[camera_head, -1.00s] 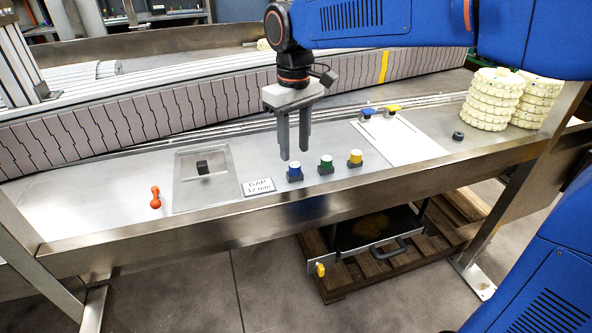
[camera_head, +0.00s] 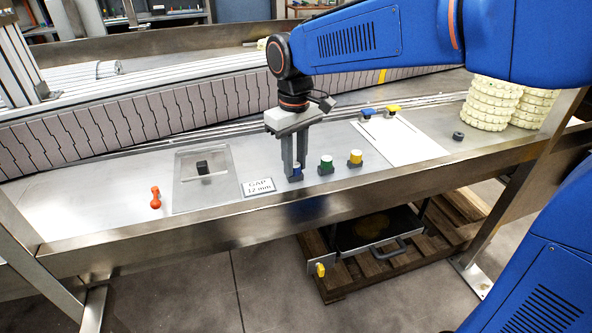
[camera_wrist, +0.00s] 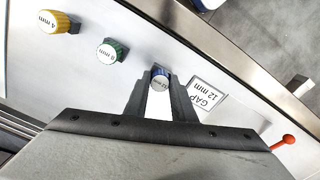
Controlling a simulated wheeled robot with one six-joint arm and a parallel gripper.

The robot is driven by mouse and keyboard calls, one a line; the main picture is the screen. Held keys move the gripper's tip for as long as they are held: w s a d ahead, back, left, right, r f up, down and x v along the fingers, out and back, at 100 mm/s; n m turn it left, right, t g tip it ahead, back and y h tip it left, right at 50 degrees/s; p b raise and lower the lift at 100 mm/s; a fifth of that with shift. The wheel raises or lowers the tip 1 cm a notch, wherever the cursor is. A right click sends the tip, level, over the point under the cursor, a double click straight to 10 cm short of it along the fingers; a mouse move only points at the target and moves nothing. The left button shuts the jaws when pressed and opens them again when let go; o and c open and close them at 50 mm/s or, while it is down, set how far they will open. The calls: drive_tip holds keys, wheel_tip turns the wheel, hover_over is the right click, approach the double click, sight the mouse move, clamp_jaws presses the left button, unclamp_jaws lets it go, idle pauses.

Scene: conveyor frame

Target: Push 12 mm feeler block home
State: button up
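The blue-capped block (camera_head: 297,172) stands upright on the metal bench, its cap label too small to read surely in the wrist view (camera_wrist: 160,72). My gripper (camera_head: 294,168) points down at it, one finger on each side. The fingers look apart around the cap in the wrist view (camera_wrist: 160,84); any contact is hard to make out. A sign (camera_head: 259,187) reading "GAP 12 mm" lies just left of the block. A green-capped block (camera_head: 326,163) and a yellow-capped block (camera_head: 355,157) stand in a row to the right.
A white sheet (camera_head: 405,145) with blue and yellow knobs lies at right. The bench's raised front rail (camera_head: 240,221) runs close to the blocks.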

sight(295, 165)
clamp_jaws()
drive_tip(key=shift+r, duration=1.95)
